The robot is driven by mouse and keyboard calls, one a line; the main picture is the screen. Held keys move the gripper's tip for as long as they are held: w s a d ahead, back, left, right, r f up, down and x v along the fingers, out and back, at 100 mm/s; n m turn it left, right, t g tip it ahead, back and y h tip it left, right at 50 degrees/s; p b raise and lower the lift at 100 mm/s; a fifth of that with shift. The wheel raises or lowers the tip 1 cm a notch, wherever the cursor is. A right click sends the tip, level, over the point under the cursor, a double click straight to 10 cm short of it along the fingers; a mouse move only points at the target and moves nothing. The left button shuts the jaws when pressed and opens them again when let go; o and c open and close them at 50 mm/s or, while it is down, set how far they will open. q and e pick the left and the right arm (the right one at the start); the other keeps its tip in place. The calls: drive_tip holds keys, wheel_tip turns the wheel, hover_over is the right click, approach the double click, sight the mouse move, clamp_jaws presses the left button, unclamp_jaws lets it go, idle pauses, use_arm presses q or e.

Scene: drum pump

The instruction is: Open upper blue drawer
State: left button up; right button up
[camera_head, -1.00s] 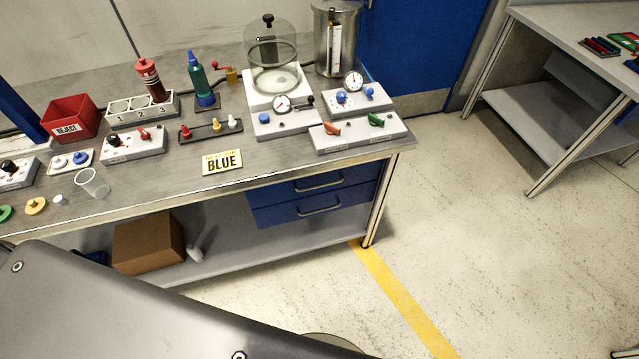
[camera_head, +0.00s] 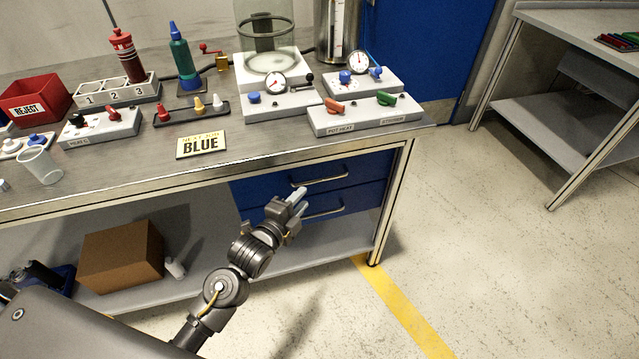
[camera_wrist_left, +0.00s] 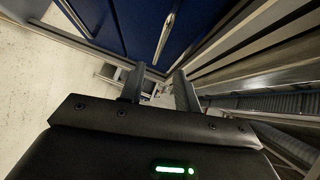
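The upper blue drawer (camera_head: 362,168) is under the right end of the workbench and looks shut. Its silver bar handle (camera_head: 320,181) shows in the head view. The lower blue drawer (camera_head: 363,197) is beneath it with a similar handle (camera_head: 326,212), partly behind my gripper. My left gripper (camera_head: 298,196) is in front of the drawers, its tips just below and left of the upper handle in the picture. In the left wrist view its two fingers (camera_wrist_left: 159,82) are apart with nothing gripped. A handle (camera_wrist_left: 166,32) on a blue front shows beyond them; I cannot tell which. My right gripper is out of view.
The bench edge (camera_head: 220,171) overhangs the drawers, with a metal leg (camera_head: 391,205) at right. A cardboard box (camera_head: 122,255) and a small white item (camera_head: 175,267) are on the lower shelf. A yellow BLUE sign (camera_head: 201,145) lies on the bench. Open floor is at right.

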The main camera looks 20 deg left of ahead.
sight(319, 179)
use_arm(q)
drive_tip(key=x, duration=1)
drive_tip(key=shift+w+d+f+b, duration=0.1)
drive_tip(key=shift+w+b, duration=0.15)
drive_tip(key=shift+b, duration=0.05)
clamp_jaws()
